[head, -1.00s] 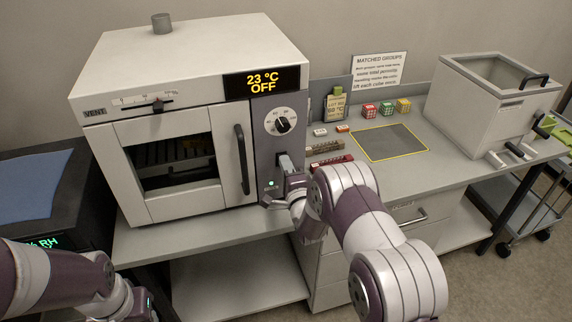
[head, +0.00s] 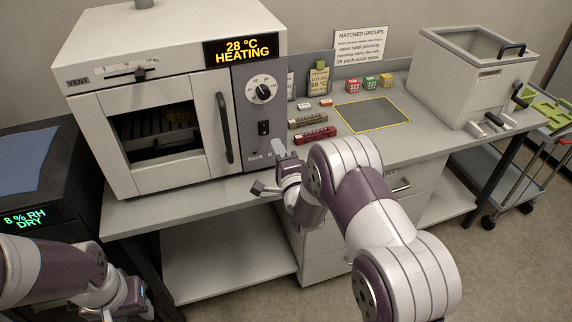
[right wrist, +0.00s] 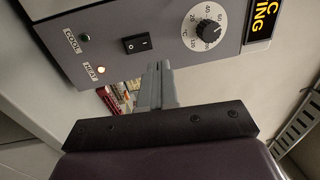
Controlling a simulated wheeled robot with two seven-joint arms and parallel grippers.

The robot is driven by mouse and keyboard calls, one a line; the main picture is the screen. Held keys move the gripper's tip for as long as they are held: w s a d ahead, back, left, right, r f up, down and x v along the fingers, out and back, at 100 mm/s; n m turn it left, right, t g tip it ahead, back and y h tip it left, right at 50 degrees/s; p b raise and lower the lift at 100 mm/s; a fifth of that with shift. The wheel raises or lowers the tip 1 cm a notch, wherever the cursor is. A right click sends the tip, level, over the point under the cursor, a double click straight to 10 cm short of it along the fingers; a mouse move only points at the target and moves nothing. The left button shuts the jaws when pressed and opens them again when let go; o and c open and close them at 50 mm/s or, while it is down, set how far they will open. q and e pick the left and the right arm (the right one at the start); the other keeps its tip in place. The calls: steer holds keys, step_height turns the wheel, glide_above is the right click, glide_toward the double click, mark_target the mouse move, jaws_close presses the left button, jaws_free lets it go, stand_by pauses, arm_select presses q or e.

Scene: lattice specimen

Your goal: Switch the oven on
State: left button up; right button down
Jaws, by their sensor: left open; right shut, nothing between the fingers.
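The white oven (head: 150,95) stands on the bench with its door closed, and its display (head: 244,50) reads 28 °C HEATING. Its black rocker switch (head: 264,128) sits below the temperature dial (head: 262,92); the switch also shows in the right wrist view (right wrist: 137,44). There the lamp marked HEAT (right wrist: 101,70) glows and the lamp marked COOL (right wrist: 85,37) is dark. My right gripper (head: 279,150) is shut and empty, just in front of and below the switch, apart from it. My left gripper (head: 140,300) is open and low at the bottom left, partly cut off by the frame.
To the right on the bench lie a dark mat (head: 372,114) with a yellow border and a red rack (head: 305,137). A lidded grey tank (head: 460,85) stands farther right. A dry cabinet (head: 30,190) reading 8 % RH DRY is at the left.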

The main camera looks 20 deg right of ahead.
steer(key=s, duration=0.4)
steer(key=shift+s+d+r+b, duration=0.1)
steer(key=shift+s+r+b, duration=0.15)
steer(key=shift+b, duration=0.05)
steer(key=shift+w, duration=0.1)
stand_by(0.4)
stand_by(0.7)
